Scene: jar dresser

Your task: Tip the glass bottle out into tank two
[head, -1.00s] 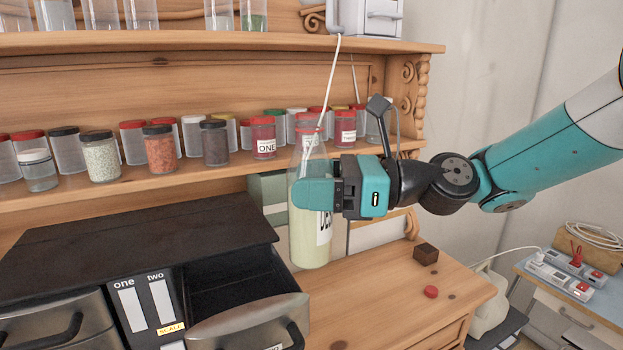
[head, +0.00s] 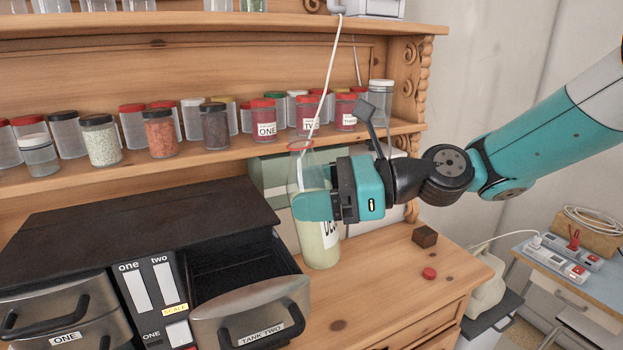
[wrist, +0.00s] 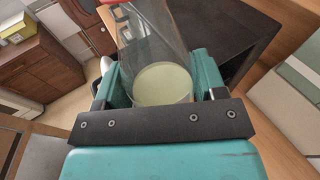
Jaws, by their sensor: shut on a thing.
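The glass bottle (head: 321,245) holds a pale yellow-green liquid and has a red rim. It stands nearly upright, right of the open drawer. My gripper (head: 318,206) is shut around its middle and hides part of its label. The wrist view shows the bottle (wrist: 163,84) between both fingers, with the liquid surface inside. I cannot tell whether its base touches the dresser top. Tank two (head: 262,312) is a pulled-out drawer with a metal front labelled "TANK TWO". Its visible dark inside looks empty.
Tank one's drawer (head: 55,318) sits to the left, beside the one/two gauge panel (head: 150,290). Jars line the shelf (head: 190,172) behind the bottle. A brown block (head: 425,236) and a red cap (head: 429,273) lie on the dresser top at right.

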